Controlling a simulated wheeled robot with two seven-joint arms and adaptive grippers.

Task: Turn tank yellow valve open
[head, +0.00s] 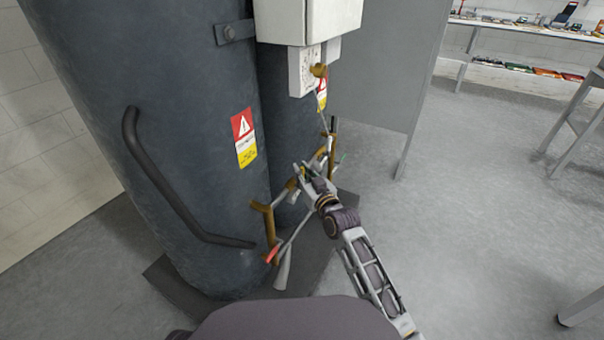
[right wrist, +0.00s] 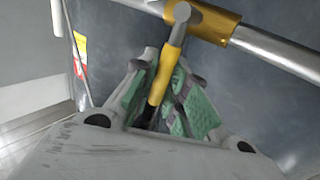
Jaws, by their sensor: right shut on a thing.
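The tank (head: 190,120) is a tall dark grey cylinder with pipework low on its right side. The yellow valve's handle (right wrist: 170,62) shows in the right wrist view as a yellow lever on a grey stem, by a brass fitting (right wrist: 222,24) on a silver pipe. My right gripper (head: 304,171) is at the pipework in the head view. In the right wrist view its green-padded fingers (right wrist: 163,82) are shut around the yellow lever, whose dark lower end is between them. The fingers hide much of the valve in the head view. My left gripper is not in view.
A red-handled valve (head: 272,254) sits lower on the brass pipework. A bent black handle (head: 165,185) stands out from the tank. A white box (head: 308,18) hangs above the pipes. A grey panel (head: 385,70) stands behind; the floor at right (head: 470,230) is clear.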

